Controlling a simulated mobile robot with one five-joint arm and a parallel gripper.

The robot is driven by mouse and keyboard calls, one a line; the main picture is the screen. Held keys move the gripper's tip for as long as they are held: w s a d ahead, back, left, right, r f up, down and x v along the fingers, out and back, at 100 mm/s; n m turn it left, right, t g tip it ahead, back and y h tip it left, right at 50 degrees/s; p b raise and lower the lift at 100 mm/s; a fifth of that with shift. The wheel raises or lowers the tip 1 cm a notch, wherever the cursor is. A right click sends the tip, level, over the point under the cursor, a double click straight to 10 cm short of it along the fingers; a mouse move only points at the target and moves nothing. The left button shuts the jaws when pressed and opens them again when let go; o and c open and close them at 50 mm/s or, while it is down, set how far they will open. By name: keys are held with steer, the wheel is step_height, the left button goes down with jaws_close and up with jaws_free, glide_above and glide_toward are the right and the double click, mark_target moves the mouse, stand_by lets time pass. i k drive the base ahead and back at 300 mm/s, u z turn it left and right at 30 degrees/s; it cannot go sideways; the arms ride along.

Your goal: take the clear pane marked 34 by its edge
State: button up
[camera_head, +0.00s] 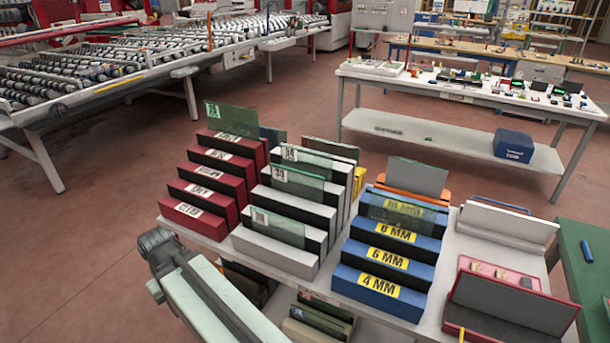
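Several upright glass panes stand in stepped racks on the white table. One labelled greenish pane (238,119) stands at the back of the red rack (207,222). Three labelled panes stand in the white rack (272,252): a rear one (312,163), a middle one (304,186) and a front one (283,228). Their small labels are too blurred for me to read 34 on any of them. My arm shows at bottom left; my gripper is not in view.
A red open case (510,305) and a pale block (505,222) lie right of the blue rack. A green-topped table (575,237) stands at the right edge. More panes sit on a lower shelf (320,318). Open red floor (100,240) lies to the left.

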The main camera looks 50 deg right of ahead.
mark_target(315, 163)
steer(key=z, duration=0.15)
steer(key=i, duration=0.95)
steer(key=u, duration=0.1)
